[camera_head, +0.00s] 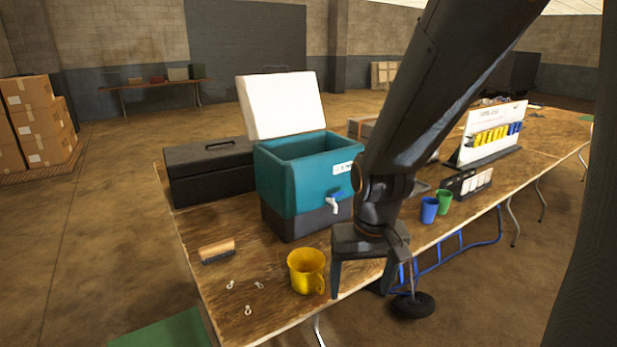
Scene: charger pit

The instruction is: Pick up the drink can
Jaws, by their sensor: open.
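I cannot make out a drink can in the camera_head view. The teal cooler box (281,188) stands on the wooden table with its white lid (281,104) raised. The part of its inside that shows looks empty, and its floor is hidden. My gripper (361,287) is open and points down near the table's front edge, to the right of the yellow mug (307,271). Nothing shows between its fingers. My arm hides part of the table behind it, to the right of the cooler.
The wooden table (190,228) also bears a black case (207,171), a brush (217,251), small white pieces (248,310), a blue cup (429,210), a green cup (444,202) and a display board (492,135). A blue frame (455,257) and black wheel (411,305) are below the edge.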

